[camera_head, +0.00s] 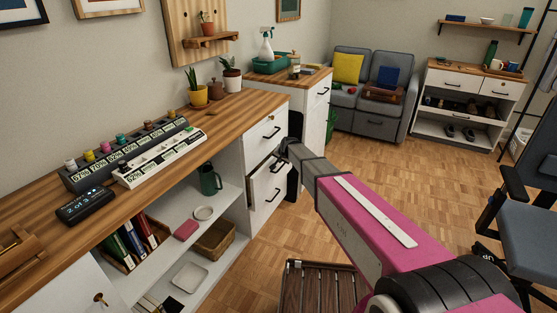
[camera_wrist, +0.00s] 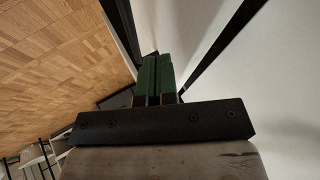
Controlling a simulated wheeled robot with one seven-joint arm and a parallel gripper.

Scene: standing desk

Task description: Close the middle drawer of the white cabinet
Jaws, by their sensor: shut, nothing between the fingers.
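The white cabinet (camera_head: 259,124) stands under the right end of the wooden desk top, with dark bar handles on its drawer fronts. The middle drawer (camera_head: 261,173) stands a little out, with a dark gap above its front; part of it is hidden by my gripper and arm. The top drawer (camera_head: 262,135) looks flush. My gripper (camera_head: 287,148) is at the cabinet's front, near the middle drawer; I cannot tell whether it touches. In the wrist view the green-padded fingers of my gripper (camera_wrist: 157,78) are together and empty, beside a pale surface.
Open shelves (camera_head: 222,190) with a green mug (camera_head: 209,179) and a basket (camera_head: 214,239) lie left of the drawers. A slatted wooden stool (camera_head: 318,290) stands on the floor below my arm. An office chair (camera_head: 525,210) is at right.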

